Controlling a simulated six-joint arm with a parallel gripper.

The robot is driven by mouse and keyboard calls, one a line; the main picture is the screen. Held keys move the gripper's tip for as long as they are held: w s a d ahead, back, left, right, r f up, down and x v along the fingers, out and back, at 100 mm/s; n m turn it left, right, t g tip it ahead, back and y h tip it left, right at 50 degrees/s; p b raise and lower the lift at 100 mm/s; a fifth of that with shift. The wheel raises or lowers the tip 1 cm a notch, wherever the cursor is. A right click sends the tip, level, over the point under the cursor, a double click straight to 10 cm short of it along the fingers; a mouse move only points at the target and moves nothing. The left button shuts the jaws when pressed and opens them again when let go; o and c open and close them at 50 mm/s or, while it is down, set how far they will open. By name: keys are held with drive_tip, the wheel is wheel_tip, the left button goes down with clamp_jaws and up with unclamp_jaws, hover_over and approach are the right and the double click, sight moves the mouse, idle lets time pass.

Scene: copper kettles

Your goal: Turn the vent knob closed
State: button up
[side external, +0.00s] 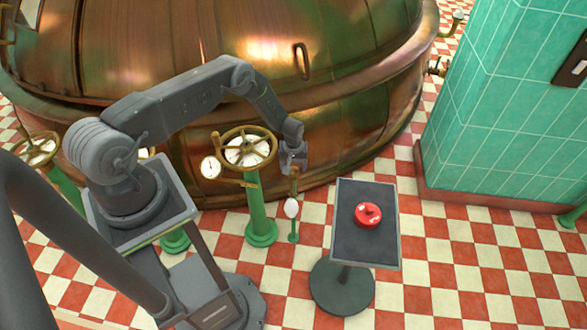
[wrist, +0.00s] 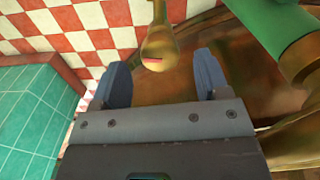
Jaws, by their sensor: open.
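A dark-topped stand (side external: 350,255) with a round red object (side external: 368,214) is to the right. A brass handwheel (side external: 248,148) on a green column and a white gauge (side external: 210,167) are left of my gripper. The copper kettle (side external: 345,130) is close behind; a green-tiled block (side external: 500,120) stands right.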

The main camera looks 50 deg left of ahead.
drive_tip(key=shift+f, duration=1.1)
drive_tip(key=shift+c, duration=0.3)
drive_tip(key=c, duration=0.9)
drive_tip(key=shift+m, duration=2.8)
